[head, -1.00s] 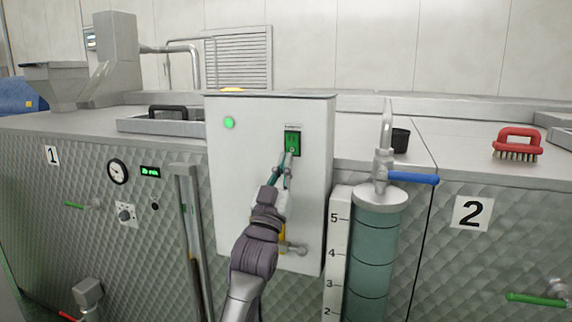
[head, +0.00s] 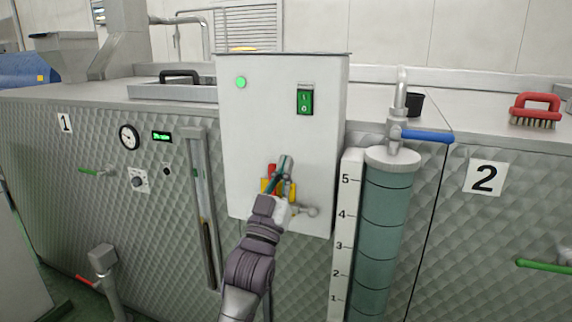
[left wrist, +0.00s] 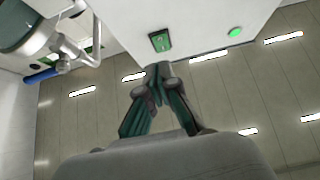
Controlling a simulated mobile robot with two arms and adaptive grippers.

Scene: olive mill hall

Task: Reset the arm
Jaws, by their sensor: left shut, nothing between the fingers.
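My left gripper (head: 284,166) is shut and empty. In the head view it is in front of the lower part of the white control box (head: 240,130), below the green rocker switch (head: 305,102). In the left wrist view the fingertips of my left gripper (left wrist: 158,70) meet, with the green switch (left wrist: 160,41) beyond them on the box. The gripper looks apart from the switch. My right gripper is not in view.
A lit green lamp (head: 241,82) is on the box. A graduated teal cylinder (head: 385,220) with a blue-handled valve (head: 426,136) stands to the right. A red brush (head: 536,108) and a dark cup (head: 415,104) rest on the machine top. A green-handled valve (head: 545,266) is at the far right.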

